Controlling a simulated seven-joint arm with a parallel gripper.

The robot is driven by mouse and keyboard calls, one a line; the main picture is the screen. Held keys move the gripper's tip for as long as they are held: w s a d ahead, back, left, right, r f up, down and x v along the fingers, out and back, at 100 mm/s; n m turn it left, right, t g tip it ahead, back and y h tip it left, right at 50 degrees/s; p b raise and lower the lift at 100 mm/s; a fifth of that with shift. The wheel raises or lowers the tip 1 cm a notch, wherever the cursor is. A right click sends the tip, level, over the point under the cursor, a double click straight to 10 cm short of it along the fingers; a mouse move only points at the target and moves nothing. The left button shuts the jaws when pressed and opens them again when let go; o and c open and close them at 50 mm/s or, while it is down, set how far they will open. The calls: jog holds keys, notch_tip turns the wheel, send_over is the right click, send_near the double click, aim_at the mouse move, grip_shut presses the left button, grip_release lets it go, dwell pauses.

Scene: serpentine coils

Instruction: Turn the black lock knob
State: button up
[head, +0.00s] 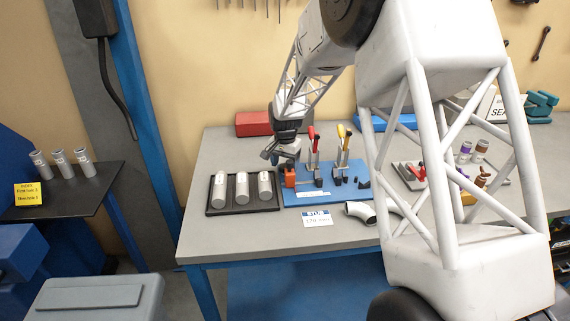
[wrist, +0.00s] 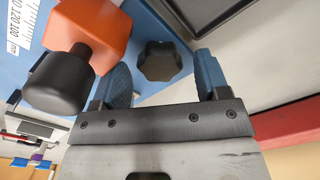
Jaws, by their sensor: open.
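The black lobed lock knob (wrist: 159,62) shows in the wrist view, on the blue base plate (wrist: 172,93). My gripper (wrist: 163,68) is open, with one blue finger on each side of the knob in the picture. I see gaps between the fingers and the knob, and cannot tell how deep the fingers reach. An orange block (wrist: 88,35) with a black cylinder (wrist: 58,83) on it is left of the left finger. In the head view my gripper (head: 272,155) is just above the left end of the blue fixture plate (head: 310,193), by the orange block (head: 290,176); the knob is not discernible there.
A black tray (head: 214,207) with silver cylinders is left of the fixture. Red-handled (head: 312,140) and yellow-handled (head: 342,138) toggle clamps stand to the right. A red box (head: 253,123) lies behind.

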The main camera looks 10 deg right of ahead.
jog(key=shift+r, duration=3.8)
jog(key=n, duration=0.5)
jog(key=shift+f+n, duration=0.1)
jog(key=shift+n, duration=0.2)
jog(key=n, duration=0.6)
jog(key=shift+f, duration=0.15)
jog(key=shift+f, duration=3.95)
jog(key=shift+c, duration=0.5)
